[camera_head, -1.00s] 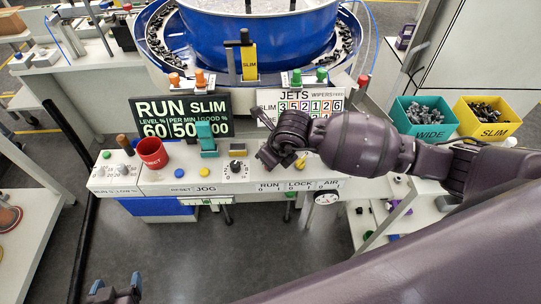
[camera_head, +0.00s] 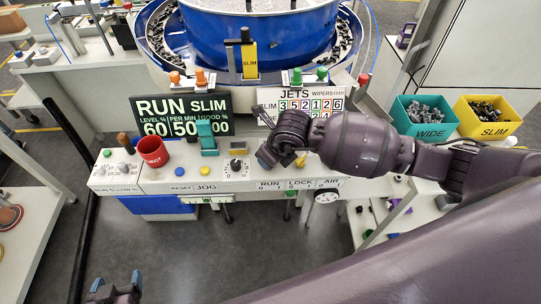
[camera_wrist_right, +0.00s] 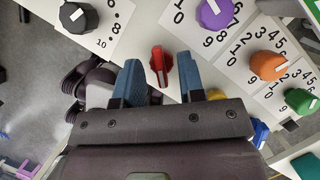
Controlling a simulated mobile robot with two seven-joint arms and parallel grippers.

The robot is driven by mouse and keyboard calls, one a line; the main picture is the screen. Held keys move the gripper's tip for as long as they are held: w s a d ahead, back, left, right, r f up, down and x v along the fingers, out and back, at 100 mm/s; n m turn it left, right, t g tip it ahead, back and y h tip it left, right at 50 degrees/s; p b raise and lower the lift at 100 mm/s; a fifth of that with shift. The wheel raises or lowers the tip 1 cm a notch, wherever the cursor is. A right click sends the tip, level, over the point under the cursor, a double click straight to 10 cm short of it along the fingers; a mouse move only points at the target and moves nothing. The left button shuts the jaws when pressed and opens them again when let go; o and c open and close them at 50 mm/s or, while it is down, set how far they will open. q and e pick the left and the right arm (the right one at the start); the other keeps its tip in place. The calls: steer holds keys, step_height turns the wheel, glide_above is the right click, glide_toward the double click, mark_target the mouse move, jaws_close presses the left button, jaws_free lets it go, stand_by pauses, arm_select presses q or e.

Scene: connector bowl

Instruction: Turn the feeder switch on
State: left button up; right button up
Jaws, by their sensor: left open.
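A red rotary switch (camera_wrist_right: 161,66) on the white panel shows in the right wrist view. It lies beyond and between the two blue fingertips of my right gripper (camera_wrist_right: 160,80), which are apart with nothing held. I cannot tell whether they touch the switch. In the head view my right gripper (camera_head: 268,158) is at the console front, above the RUN label (camera_head: 269,185), and hides the switch there. My left gripper (camera_head: 116,285) is open and empty at the bottom left, away from the console.
The console also carries a red cup (camera_head: 152,153), a teal lever (camera_head: 206,137) and a black dial (camera_head: 237,165). Purple (camera_wrist_right: 214,13), orange (camera_wrist_right: 268,63) and green (camera_wrist_right: 299,100) knobs show in the right wrist view. A blue bowl (camera_head: 255,35) stands behind.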

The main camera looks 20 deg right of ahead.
steer(key=shift+r, duration=0.1)
steer(key=v, duration=1)
steer(key=shift+s+r, duration=0.25)
steer(key=shift+d, duration=0.15)
